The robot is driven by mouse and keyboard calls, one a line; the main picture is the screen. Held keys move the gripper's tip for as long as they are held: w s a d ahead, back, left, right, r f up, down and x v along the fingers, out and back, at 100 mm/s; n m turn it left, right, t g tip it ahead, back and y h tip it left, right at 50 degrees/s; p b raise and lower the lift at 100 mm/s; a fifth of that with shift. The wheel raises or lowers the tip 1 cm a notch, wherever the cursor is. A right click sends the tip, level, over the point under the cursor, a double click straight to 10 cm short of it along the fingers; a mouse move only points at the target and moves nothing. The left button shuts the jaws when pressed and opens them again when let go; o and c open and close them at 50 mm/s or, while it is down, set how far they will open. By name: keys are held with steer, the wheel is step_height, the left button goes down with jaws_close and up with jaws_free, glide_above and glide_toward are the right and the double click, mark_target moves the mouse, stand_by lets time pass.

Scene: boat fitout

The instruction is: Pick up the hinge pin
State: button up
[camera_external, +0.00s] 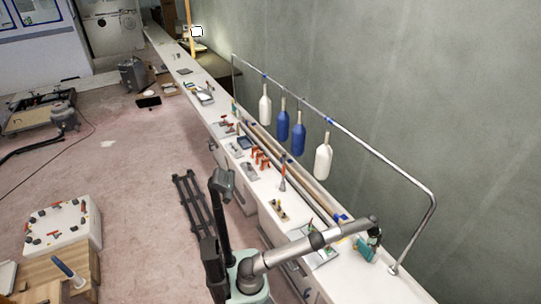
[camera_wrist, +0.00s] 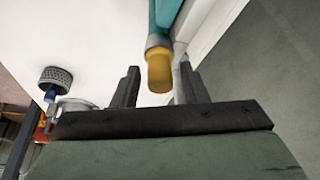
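My gripper (camera_wrist: 158,84) is open, with its two dark fingers apart. A yellow cylindrical end (camera_wrist: 159,72) on a teal body (camera_wrist: 165,14) appears between the fingers in the wrist view. Clear gaps show on both sides of it, and I cannot tell how far beyond the fingertips it is. In the external view my gripper (camera_external: 374,238) is at the right end of the long white counter (camera_external: 365,287), close to a teal object (camera_external: 363,250). I cannot pick out the hinge pin with certainty in either view.
A knurled dark knob on a blue shank (camera_wrist: 55,78) is left of my gripper. A bent metal rail (camera_external: 425,215) rises from the counter beside my arm. Blue and white bottle-shaped items (camera_external: 298,138) hang from it. Tools and orange clamps (camera_external: 260,158) crowd the counter farther back.

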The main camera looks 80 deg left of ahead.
jaws_close()
steer(key=shift+r, duration=0.1)
step_height(320, 180, up, 10)
steer(key=shift+f+p, duration=0.25)
steer(key=shift+p, duration=0.85)
steer(key=shift+r+p, duration=0.65)
